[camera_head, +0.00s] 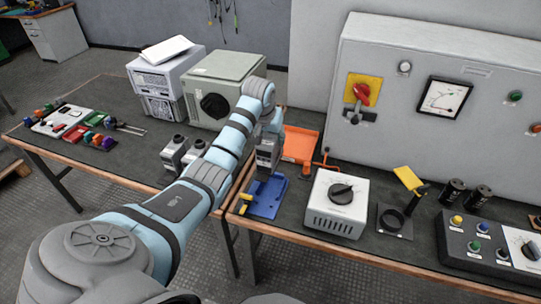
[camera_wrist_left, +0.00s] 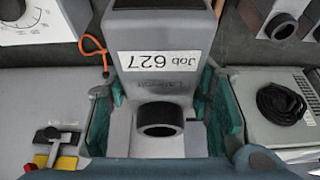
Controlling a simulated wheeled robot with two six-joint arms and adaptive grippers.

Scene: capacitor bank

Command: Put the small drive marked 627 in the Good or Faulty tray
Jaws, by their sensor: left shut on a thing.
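My left gripper (camera_head: 268,143) is shut on a small grey drive (camera_head: 265,158) and holds it upright. In the left wrist view the drive (camera_wrist_left: 160,80) sits between the teal finger pads of the gripper (camera_wrist_left: 162,115); its white label reads "Job 627", upside down in that view. The blue tray (camera_head: 266,200) lies at the table's left front edge, and the drive's lower end is over its back part; I cannot tell whether they touch. The orange tray (camera_head: 300,147) lies just behind. I see no readable tray markings. My right gripper is out of view.
Two other small drives (camera_head: 175,152) stand on the left table, partly behind my arm. A white box with a dial (camera_head: 335,204) stands right of the blue tray. An orange hooked cable (camera_head: 326,160) is close by. A large grey panel (camera_head: 430,90) stands behind.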

